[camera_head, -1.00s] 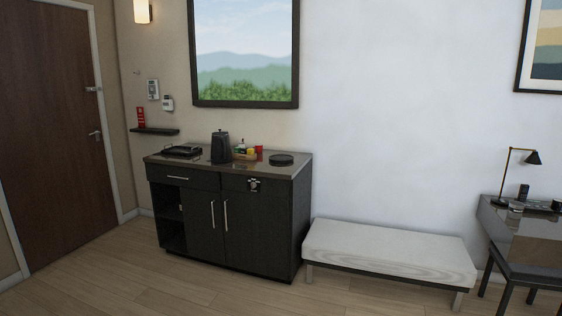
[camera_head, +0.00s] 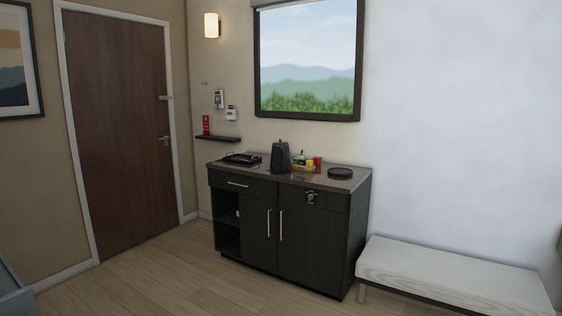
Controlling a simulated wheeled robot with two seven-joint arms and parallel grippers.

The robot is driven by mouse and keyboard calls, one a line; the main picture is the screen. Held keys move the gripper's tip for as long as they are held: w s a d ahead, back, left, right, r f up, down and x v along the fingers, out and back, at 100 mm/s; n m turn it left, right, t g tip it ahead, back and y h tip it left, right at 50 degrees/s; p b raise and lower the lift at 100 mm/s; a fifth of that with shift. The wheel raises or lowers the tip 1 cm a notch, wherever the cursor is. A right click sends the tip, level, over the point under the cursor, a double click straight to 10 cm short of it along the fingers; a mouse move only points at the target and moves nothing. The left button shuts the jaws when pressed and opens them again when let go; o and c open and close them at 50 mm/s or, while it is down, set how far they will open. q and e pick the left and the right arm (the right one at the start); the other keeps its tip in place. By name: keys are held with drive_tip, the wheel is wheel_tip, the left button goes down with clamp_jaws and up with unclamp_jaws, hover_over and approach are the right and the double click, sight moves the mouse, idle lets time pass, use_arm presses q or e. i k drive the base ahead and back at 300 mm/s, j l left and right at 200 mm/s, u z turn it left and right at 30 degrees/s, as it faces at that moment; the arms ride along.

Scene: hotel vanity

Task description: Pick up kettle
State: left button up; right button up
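A dark upright kettle (camera_head: 281,157) stands on the top of the dark vanity cabinet (camera_head: 318,232), a little left of its middle. Its top shows a small knob or handle part; finer detail is too small to tell. The kettle stands apart from me, across the floor. Neither of my grippers is in view.
A black tray (camera_head: 241,159) lies left of the kettle. A small basket with colored items (camera_head: 304,162) and a round black dish (camera_head: 340,173) are to its right. A white bench (camera_head: 452,275) stands right of the cabinet. Wood floor (camera_head: 185,275) in front is open.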

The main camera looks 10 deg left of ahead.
sight(280, 162)
drive_tip(key=i+l+u, duration=0.1)
drive_tip(key=i, duration=0.95)
drive_tip(key=i+j+u, duration=0.2)
drive_tip(key=i+u, duration=0.55)
drive_tip(key=i, duration=0.25)
drive_tip(key=i+l+u, duration=0.1)
drive_tip(key=i+u, duration=0.3)
drive_tip(key=i, duration=0.15)
drive_tip(key=i+l+u, duration=0.35)
drive_tip(key=i, duration=0.15)
drive_tip(key=i+j, duration=0.1)
drive_tip(key=i, duration=0.4)
drive_tip(key=i+j, duration=0.15)
drive_tip(key=i, duration=0.35)
drive_tip(key=i+j+z, duration=0.1)
drive_tip(key=i, duration=0.35)
drive_tip(key=i+z, duration=0.4)
drive_tip(key=i+j+z, duration=0.15)
drive_tip(key=z, duration=0.25)
drive_tip(key=i+j+z, duration=0.2)
drive_tip(key=z, duration=0.25)
drive_tip(key=i+j+z, duration=0.25)
drive_tip(key=z, duration=0.15)
drive_tip(key=i+j+z, duration=0.15)
drive_tip(key=j+z, duration=0.25)
